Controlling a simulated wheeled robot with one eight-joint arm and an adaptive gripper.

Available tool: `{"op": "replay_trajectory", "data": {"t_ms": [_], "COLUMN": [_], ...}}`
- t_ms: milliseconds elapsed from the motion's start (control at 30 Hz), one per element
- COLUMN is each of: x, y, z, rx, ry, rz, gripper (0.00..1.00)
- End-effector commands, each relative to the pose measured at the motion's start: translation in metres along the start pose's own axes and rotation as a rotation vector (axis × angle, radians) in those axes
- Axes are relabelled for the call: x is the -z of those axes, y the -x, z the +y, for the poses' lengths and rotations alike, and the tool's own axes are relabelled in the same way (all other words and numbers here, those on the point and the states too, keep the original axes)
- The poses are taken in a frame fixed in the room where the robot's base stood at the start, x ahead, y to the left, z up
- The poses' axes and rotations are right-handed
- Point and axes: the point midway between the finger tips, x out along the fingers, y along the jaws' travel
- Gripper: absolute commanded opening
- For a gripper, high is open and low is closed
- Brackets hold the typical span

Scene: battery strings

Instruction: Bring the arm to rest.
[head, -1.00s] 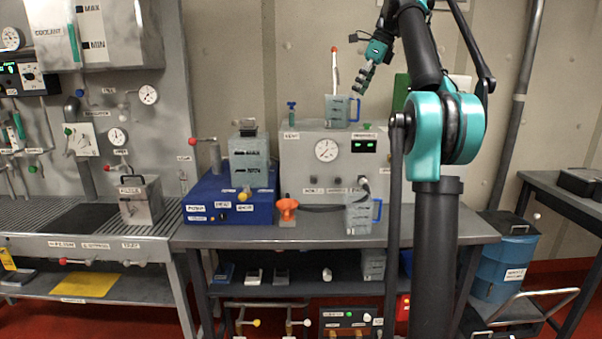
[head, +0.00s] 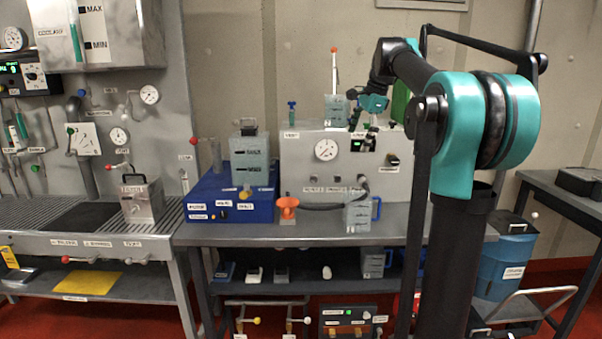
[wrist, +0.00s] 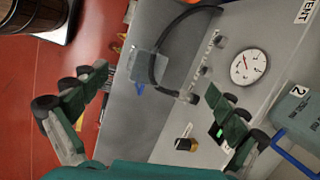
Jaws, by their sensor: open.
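My gripper (head: 362,140) hangs in front of the grey panel box (head: 290,165) on the middle bench, below and right of the small grey container on the box's top. In the wrist view my gripper (wrist: 155,105) has its two dark green fingers spread wide, with nothing between them. The gauge face (wrist: 250,67) and a grey container with a blue handle (wrist: 298,120) lie on the right of that view. My arm is bent, with its large teal joint high on the right in the head view.
A blue box with a grey block (head: 250,160) and an orange funnel-like piece (head: 288,205) stand on the bench. A grey container with a blue handle (head: 358,213) stands at the bench front.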

Motion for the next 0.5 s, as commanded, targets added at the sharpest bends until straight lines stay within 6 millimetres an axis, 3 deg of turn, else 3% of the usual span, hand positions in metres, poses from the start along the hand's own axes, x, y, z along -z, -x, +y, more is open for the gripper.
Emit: {"op": "replay_trajectory", "data": {"t_ms": [33,267,500], "x": [0.002,0.013,0.019], "y": [-0.021,-0.112,-0.204], "z": [0.015,0.095,0.209], "rx": [0.005,0.01,-0.009], "ry": [0.076,0.448,0.84], "rz": [0.016,0.096,0.182], "gripper": [0.98,0.98,0.98]}}
